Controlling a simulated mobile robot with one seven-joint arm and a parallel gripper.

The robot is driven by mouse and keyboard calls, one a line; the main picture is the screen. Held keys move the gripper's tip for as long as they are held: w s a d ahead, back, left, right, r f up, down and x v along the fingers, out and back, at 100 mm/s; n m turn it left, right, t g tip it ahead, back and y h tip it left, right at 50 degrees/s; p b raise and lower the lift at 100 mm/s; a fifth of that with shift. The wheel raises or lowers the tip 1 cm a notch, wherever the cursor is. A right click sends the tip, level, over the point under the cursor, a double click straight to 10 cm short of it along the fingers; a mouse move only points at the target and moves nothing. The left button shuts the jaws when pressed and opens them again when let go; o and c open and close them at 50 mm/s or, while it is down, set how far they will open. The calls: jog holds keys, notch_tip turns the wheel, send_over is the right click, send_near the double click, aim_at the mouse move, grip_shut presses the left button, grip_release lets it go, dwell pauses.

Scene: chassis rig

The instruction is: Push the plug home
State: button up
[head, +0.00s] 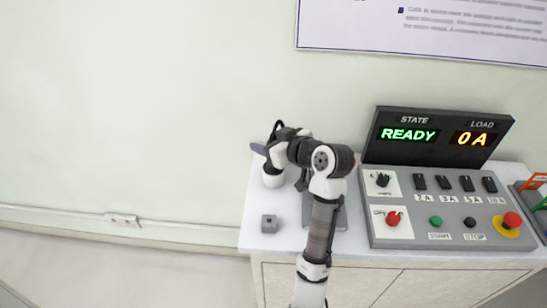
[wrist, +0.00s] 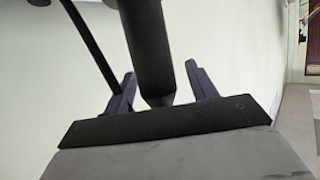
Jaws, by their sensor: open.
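My gripper (head: 260,149) is at the left end of the table, with one bluish finger showing in the head view. In the wrist view its two fingers (wrist: 160,74) are apart, and a dark cylinder (wrist: 150,45) with a tapered end stands between them. I see a gap on the cylinder's right; contact on the left is unclear. The cylinder may be the plug, but I cannot tell for sure. A thin dark rod or cable (wrist: 88,45) runs beside the left finger. No socket or seated plug end can be made out; my arm hides that area.
A small grey block (head: 269,224) sits at the table's (head: 258,205) front left. A flat grey box (head: 340,217) is partly behind my arm. The control panel (head: 440,236) stands right, its display (head: 437,138) reading READY and 0 A. An orange-handled item (head: 537,182) is far right.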

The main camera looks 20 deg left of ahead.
jog(key=shift+w+a+f, duration=0.1)
grip_shut()
dwell(0.3)
